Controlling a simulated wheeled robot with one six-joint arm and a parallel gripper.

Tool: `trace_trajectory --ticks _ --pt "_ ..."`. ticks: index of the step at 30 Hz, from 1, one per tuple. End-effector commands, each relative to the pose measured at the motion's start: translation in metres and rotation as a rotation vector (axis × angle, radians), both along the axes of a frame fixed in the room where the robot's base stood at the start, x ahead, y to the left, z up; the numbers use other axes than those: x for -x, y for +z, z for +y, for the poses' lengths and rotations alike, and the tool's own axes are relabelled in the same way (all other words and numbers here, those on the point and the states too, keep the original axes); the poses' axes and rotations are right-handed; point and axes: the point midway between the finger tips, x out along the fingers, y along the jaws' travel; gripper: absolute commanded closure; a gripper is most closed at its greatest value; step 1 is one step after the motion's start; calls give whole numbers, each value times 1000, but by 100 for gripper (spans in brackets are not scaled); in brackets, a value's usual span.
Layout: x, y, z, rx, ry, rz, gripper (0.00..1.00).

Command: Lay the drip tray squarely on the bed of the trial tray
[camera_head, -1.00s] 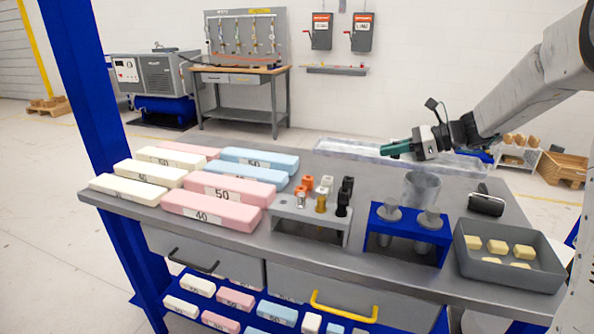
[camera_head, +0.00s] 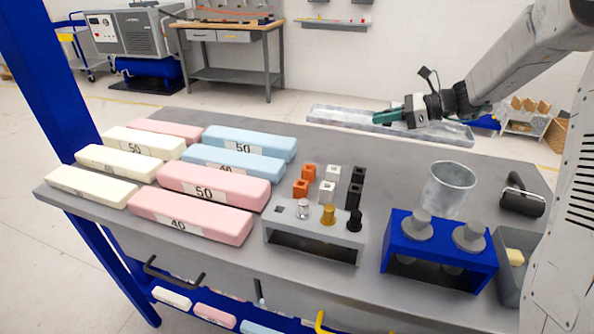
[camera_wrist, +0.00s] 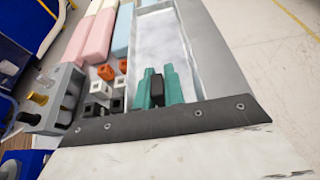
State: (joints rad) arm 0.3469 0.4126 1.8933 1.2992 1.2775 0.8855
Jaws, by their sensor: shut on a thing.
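My gripper (camera_head: 385,118) has green fingers and hangs behind the table's back part. In the wrist view its fingers (camera_wrist: 157,86) are closed about a small dark piece, which looks like a grip on the drip tray. A long, shallow, pale metallic tray (camera_head: 340,115), apparently the drip tray, lies under and around the fingers; its mottled floor fills the middle of the wrist view (camera_wrist: 160,40). My gripper hides part of it. I cannot tell the trial tray apart from it, nor whether the two touch.
The grey table (camera_head: 330,152) bears pink, white and blue foam blocks (camera_head: 213,187) at left.

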Motion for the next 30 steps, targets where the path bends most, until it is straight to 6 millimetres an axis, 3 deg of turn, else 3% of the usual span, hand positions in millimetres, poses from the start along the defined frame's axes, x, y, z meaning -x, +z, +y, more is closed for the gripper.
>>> trace_trajectory --ticks 8,18,23,30 --pt "1 -28 0 -1 1 1 100" --pt "1 -84 0 -1 0 2 100" --pt "1 -95 0 -1 0 0 100" --pt "1 -126 0 0 0 1 100"
